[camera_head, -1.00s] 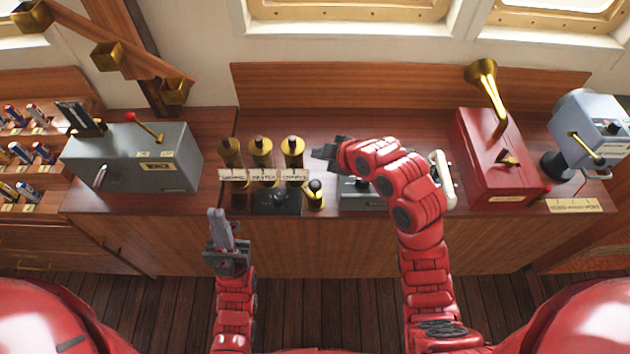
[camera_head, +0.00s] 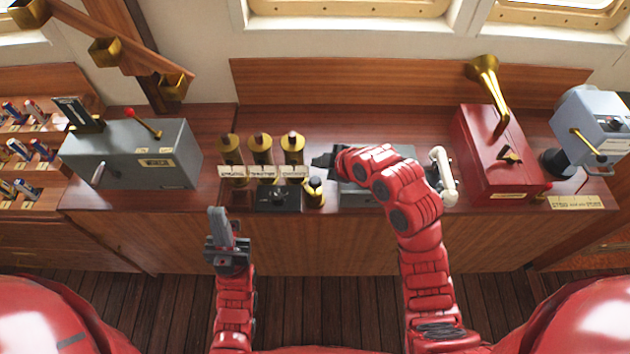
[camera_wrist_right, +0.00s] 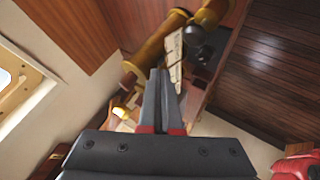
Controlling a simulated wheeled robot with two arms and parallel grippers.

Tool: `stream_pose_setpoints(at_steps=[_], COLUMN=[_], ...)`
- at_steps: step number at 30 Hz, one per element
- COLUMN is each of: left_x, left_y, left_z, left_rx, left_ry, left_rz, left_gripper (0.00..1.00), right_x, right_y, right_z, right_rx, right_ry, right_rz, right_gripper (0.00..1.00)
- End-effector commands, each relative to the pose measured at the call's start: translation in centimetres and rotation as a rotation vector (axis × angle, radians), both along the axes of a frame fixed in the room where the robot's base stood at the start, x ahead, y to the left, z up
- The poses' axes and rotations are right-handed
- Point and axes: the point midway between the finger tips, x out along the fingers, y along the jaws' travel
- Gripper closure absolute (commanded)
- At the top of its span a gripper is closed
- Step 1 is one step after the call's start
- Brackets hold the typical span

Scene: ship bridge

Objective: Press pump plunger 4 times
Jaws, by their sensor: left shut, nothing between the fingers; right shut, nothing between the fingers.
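A small brass pump with a black knob on top, which looks like the plunger (camera_head: 314,184), stands upright on the counter, right of three labelled brass cylinders (camera_head: 261,150). In the right wrist view a dark round knob (camera_wrist_right: 202,42) shows beyond the fingertips, up and to the right. My right gripper (camera_head: 316,162) is shut and empty. It hovers behind the plunger, just right of the cylinders, apparently apart from the knob. Its shut fingers show in the right wrist view (camera_wrist_right: 160,78). My left gripper (camera_head: 220,213) is shut and empty in front of the counter.
A grey lever box (camera_head: 150,155) stands at the left. Right of the plunger, my right arm partly hides a grey box (camera_head: 360,196). A white handle (camera_head: 443,175), red box (camera_head: 493,155) and blue-grey device (camera_head: 595,125) stand farther right. The counter's back strip is clear.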

Motion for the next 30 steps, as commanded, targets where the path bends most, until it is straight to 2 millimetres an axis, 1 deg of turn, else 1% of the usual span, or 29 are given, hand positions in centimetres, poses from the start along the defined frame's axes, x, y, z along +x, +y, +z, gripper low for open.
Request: stream_pose_setpoints(at_steps=[1, 4, 6, 9, 13, 30], left_x=[0.0, 0.0, 0.0, 0.0, 0.0, 0.0], left_y=[0.0, 0.0, 0.0, 0.0, 0.0, 0.0], left_z=[-0.4, -0.8, -2.1, -2.9, -3.2, -3.1], left_rx=[0.0, 0.0, 0.0, 0.0, 0.0, 0.0], left_ry=[0.0, 0.0, 0.0, 0.001, 0.0, 0.0], left_rz=[0.0, 0.0, 0.0, 0.0, 0.0, 0.0], left_gripper=[1.0, 1.0, 1.0, 1.0, 1.0, 1.0], right_x=[-0.1, -0.1, -0.1, 0.0, 0.0, -0.1], right_y=[0.0, -0.1, -0.1, 0.0, 0.0, 0.0], right_z=[-1.1, -2.7, -4.0, -4.8, -5.2, -5.0], right_rx=[-0.002, -0.003, -0.001, -0.001, -0.001, -0.001], right_ry=[0.007, 0.006, 0.003, 0.002, 0.001, 0.001], right_rz=[0.0, -0.001, -0.001, 0.001, 0.0, 0.0], right_gripper=[1.0, 1.0, 1.0, 1.0, 1.0, 1.0])
